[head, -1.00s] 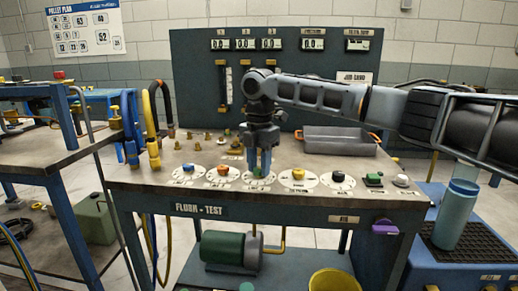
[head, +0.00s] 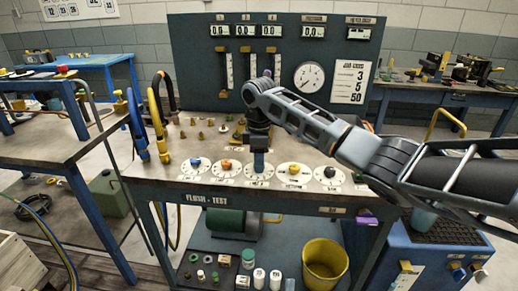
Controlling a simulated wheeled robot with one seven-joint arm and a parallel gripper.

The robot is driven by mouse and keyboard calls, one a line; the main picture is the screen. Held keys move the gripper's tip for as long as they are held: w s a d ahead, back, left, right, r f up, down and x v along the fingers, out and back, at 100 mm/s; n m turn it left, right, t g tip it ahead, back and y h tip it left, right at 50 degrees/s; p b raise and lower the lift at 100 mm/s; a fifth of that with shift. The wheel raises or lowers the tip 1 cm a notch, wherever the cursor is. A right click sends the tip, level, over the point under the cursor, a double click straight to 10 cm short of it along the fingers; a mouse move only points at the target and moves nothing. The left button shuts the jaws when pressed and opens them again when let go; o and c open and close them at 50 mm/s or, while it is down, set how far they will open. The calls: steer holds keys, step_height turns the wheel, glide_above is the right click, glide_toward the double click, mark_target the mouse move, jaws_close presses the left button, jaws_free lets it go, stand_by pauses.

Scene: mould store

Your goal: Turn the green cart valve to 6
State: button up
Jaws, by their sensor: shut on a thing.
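My gripper (head: 258,170) points straight down at the middle dial (head: 244,170) on the flush-test bench (head: 150,172). It is shut on the green cart valve, which the fingers hide almost wholly. The fingers show edge-on, as one blue block. The valve's pointer and the number it stands at cannot be made out. The dial's white face shows around the fingertips.
Dials with a blue knob (head: 197,164) and an orange knob (head: 226,164) lie left of my gripper. Dials with a yellow knob (head: 294,169) and a black knob (head: 329,172) lie right. A gauge panel (head: 190,60) stands behind. My arm covers the bench's right side.

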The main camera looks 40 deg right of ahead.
steer(key=m+p, duration=0.5)
steer(key=shift+s+a+r+m+p, duration=0.1)
steer(key=shift+r+m+p, duration=0.05)
steer(key=shift+m+p, duration=0.2)
steer(key=m+p, duration=0.3)
steer(key=m, duration=0.4)
steer(key=m+p, duration=0.1)
steer(key=m, duration=0.1)
steer(key=shift+f+m, duration=0.25)
steer(key=shift+m, duration=0.1)
steer(key=m, duration=0.5)
steer(key=shift+m, duration=0.4)
steer(key=o, duration=1)
steer(key=shift+r, duration=0.1)
steer(key=shift+o, duration=0.2)
